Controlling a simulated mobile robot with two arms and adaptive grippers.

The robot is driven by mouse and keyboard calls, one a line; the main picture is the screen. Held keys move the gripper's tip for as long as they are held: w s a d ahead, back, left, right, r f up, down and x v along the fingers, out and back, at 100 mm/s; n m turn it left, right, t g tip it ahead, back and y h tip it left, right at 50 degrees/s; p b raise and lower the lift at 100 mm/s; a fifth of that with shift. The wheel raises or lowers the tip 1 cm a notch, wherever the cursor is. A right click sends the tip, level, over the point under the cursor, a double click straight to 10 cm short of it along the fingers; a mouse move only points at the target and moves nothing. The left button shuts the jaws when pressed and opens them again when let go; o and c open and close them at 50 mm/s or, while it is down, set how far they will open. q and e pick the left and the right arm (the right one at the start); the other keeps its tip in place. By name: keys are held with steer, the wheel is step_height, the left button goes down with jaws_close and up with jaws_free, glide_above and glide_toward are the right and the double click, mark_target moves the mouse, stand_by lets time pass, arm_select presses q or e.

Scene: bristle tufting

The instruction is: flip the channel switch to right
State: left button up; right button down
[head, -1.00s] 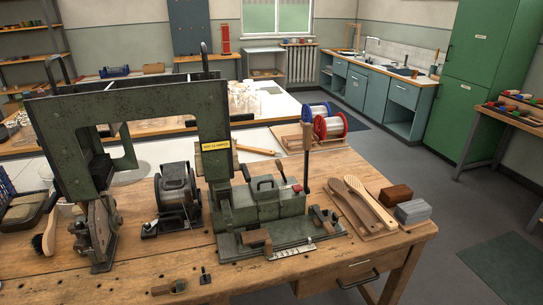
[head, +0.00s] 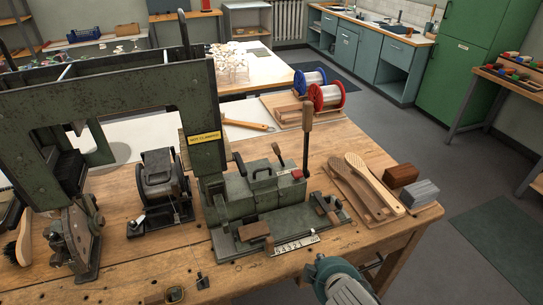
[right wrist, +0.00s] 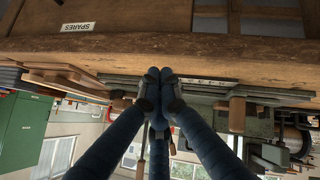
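The green bench machine (head: 235,205) stands on the wooden workbench. On it are a black lever (head: 239,165), a small wood-tipped lever (head: 277,152), a red button (head: 297,174) and a tall wood-handled lever (head: 307,118). A white numbered scale (head: 296,244) is along its front. I cannot tell for sure which part is the channel switch. My right gripper (head: 340,280) is at the bench's front edge, below and in front of the machine. In the right wrist view its fingers (right wrist: 160,75) meet at the tips with nothing visible between them. My left gripper is out of view.
Wooden brush backs (head: 372,185) and two blocks (head: 400,175) lie right of the machine. A black motor-like unit (head: 160,185) and a tall green frame (head: 120,105) stand left. Wire spools (head: 326,96) are behind. A drawer labelled SPARES (right wrist: 78,27) is in the bench front.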

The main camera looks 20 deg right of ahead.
steer(key=w+d+r+n+t, duration=0.2)
steer(key=w+r+n+t, duration=0.3)
steer(key=w+r, duration=0.45)
steer(key=n+t+y, duration=0.3)
steer(key=n+y, duration=0.4)
steer(key=n, duration=0.6)
glide_toward(279, 155)
steer(key=s+a+r, duration=0.2)
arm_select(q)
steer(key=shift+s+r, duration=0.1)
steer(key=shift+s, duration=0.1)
arm_select(e)
steer(key=shift+w+d+f+n+g+y, duration=0.1)
steer(key=shift+f+n+g+y, duration=0.2)
steer(key=shift+n, duration=0.45)
steer(key=shift+w+d+f+n+g+y, duration=0.1)
steer(key=shift+f+n+g+y, duration=0.25)
steer(key=shift+n, duration=0.4)
steer(key=shift+w+a+r, duration=0.1)
steer(key=shift+r, duration=0.05)
steer(key=x, duration=0.9)
steer(key=shift+w+a, duration=0.15)
steer(key=shift+w, duration=0.2)
